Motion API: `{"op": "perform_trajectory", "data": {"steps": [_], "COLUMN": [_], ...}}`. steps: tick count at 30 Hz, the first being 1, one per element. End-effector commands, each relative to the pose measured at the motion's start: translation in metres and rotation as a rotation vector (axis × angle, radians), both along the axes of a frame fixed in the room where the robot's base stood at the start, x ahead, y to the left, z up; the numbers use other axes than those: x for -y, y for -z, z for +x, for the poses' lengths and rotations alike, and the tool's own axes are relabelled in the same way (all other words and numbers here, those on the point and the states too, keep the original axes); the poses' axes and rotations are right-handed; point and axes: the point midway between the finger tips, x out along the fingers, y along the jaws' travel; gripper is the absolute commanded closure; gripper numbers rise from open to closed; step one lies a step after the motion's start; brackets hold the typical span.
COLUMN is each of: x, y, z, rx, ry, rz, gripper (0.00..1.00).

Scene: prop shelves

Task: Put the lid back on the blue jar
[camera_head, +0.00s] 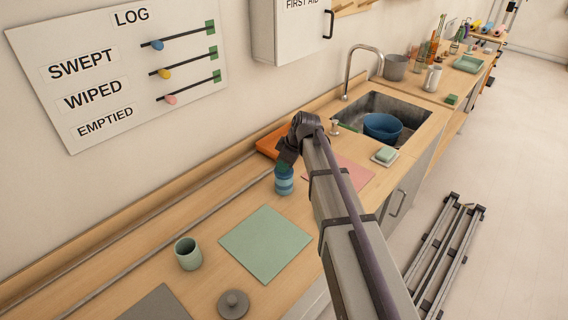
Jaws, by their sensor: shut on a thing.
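The blue jar (284,184), with lighter bands, stands upright on the wooden counter just left of my arm. My gripper (285,163) is directly above it, pointing down, and is shut on a small dark teal piece at the jar's mouth that looks like the lid (283,169). My gripper hides part of this piece. I cannot tell whether it rests on the rim or hangs just above it. A separate grey round lid with a knob (233,304) lies on the counter near the front.
A pale green cup (188,254) and a green mat (265,243) are left and in front of the jar. An orange tray (269,141) is behind, and a pink mat (340,174) is right. The sink (380,108) holds a blue bowl (382,128); a soap dish (385,157) is beside it.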

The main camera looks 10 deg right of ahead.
Motion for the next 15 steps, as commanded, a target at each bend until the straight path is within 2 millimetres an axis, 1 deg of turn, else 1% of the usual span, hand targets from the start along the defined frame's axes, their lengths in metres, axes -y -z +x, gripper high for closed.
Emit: {"op": "perform_trajectory", "data": {"steps": [8, 9, 15], "x": [0.0, 0.0, 0.0], "y": [0.0002, 0.0002, 0.0002], "z": [-0.0001, -0.0001, 0.0], "rx": [0.0, 0.0, 0.0], "ry": [0.0, 0.0, 0.0], "rz": [0.0, 0.0, 0.0], "gripper": [1.0, 0.77, 0.57]}}
